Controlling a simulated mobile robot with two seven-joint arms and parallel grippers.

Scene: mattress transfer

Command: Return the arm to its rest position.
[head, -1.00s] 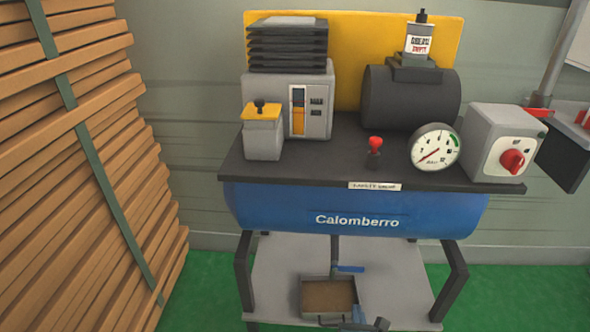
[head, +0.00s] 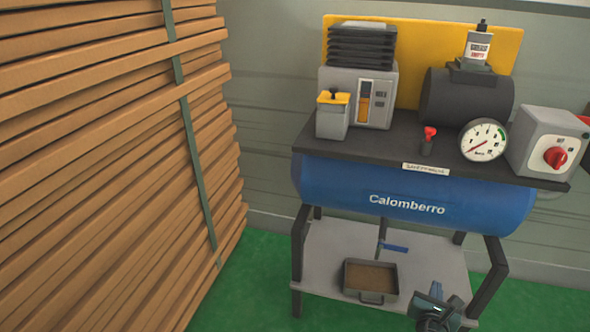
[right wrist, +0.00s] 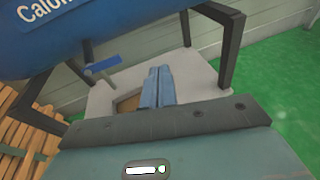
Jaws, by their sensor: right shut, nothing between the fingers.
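My right gripper (head: 437,291) shows at the bottom of the head view, in front of the compressor's lower shelf and right of the metal tray. In the right wrist view its blue fingers (right wrist: 156,86) are together with nothing between them, in front of the tray and shelf. They appear apart from the blue tank. Part of my right forearm is cut off by the lower edge of the head view. My left gripper is in neither view.
A blue Calomberro compressor (head: 335,181) stands on black legs, with a gauge (head: 483,140) and red-knobbed switch box (head: 541,142) on top. A metal tray (head: 370,297) sits on its lower shelf (head: 335,240). Stacked wooden planks (head: 100,150) fill the left. Green floor (head: 265,275) lies between.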

